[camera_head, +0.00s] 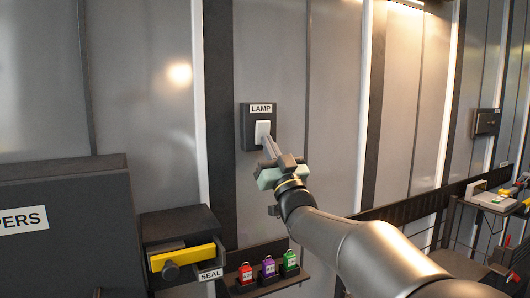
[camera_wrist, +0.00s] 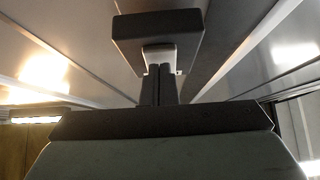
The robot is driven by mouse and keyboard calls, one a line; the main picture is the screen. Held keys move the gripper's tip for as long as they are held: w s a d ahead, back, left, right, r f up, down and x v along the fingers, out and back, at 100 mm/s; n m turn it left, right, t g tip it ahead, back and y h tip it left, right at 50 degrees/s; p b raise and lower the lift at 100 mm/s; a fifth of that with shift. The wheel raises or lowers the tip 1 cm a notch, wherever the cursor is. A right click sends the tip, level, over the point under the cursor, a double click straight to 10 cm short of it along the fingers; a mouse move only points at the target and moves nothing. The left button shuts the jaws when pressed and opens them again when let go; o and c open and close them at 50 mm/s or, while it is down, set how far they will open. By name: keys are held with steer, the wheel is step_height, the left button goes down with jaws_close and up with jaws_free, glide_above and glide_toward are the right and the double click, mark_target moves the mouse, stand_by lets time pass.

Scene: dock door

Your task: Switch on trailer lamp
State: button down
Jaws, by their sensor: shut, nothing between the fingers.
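The lamp switch is a dark box (camera_head: 251,127) on the grey wall with a "LAMP" label (camera_head: 261,108) and a white rocker (camera_head: 262,132). In the wrist view the dark box (camera_wrist: 158,36) and part of the white rocker (camera_wrist: 158,54) show just beyond my fingertips. My gripper (camera_head: 270,146) is shut and empty, its fingers pointing at the lower part of the white rocker. The fingertips (camera_wrist: 158,72) overlap the rocker's lower end in the wrist view. I cannot tell whether they touch it.
Below on the left is a dark box with a yellow-fronted drawer (camera_head: 187,257) and a "SEAL" label (camera_head: 210,274). A small shelf holds red (camera_head: 245,274), purple (camera_head: 268,267) and green (camera_head: 289,261) padlocks. A dark bin (camera_head: 70,235) stands far left. The wall around the switch is clear.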

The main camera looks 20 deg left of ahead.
steer(key=b+v, duration=0.7)
steer(key=v, duration=0.6)
steer(key=shift+f+b, duration=0.3)
steer(key=shift+b, duration=0.1)
steer(key=shift+a, duration=0.15)
